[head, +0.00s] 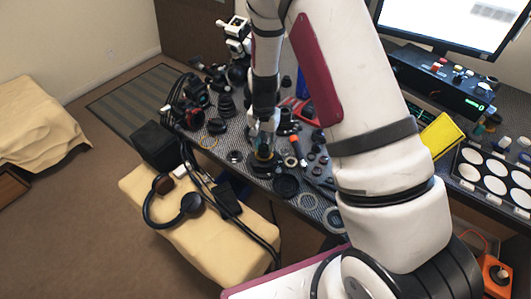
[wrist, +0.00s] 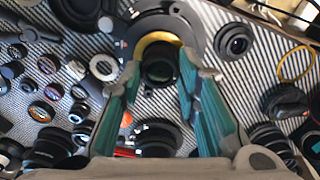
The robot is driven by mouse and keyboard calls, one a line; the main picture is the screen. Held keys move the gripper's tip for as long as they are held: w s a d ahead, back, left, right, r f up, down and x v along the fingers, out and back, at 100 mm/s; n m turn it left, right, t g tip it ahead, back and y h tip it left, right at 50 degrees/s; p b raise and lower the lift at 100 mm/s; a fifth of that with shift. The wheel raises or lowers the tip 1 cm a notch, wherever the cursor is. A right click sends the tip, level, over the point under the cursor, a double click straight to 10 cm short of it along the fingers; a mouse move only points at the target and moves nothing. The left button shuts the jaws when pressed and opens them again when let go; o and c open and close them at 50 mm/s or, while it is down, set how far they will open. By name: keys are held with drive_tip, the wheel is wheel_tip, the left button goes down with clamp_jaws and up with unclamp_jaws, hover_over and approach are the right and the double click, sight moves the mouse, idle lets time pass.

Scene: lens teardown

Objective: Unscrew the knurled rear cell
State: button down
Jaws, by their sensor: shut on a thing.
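My gripper (wrist: 160,72) points down at the bench, with its teal fingers on either side of a dark round lens part, which I take to be the knurled rear cell (wrist: 159,70). The gripper is shut on it. A yellow ring (wrist: 158,39) curves around the far side of the part, and a wide black round body (wrist: 165,19) lies beneath. In the head view my gripper (head: 264,146) is upright over a dark round base (head: 262,167) near the bench's front edge. The knurling and the thread are too small to make out.
Many loose lens parts and rings lie around on the grey patterned bench (head: 233,143). Close by are a small lens (wrist: 236,41), a black round part (wrist: 285,101) and a thin yellow ring (wrist: 297,64). Headphones (head: 180,203) rest on a beige stool in front.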

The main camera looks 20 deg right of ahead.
sight(264, 147)
drive_tip(key=shift+r, duration=0.25)
drive_tip(key=shift+r+p, duration=0.75)
drive_tip(key=shift+r, duration=1.2)
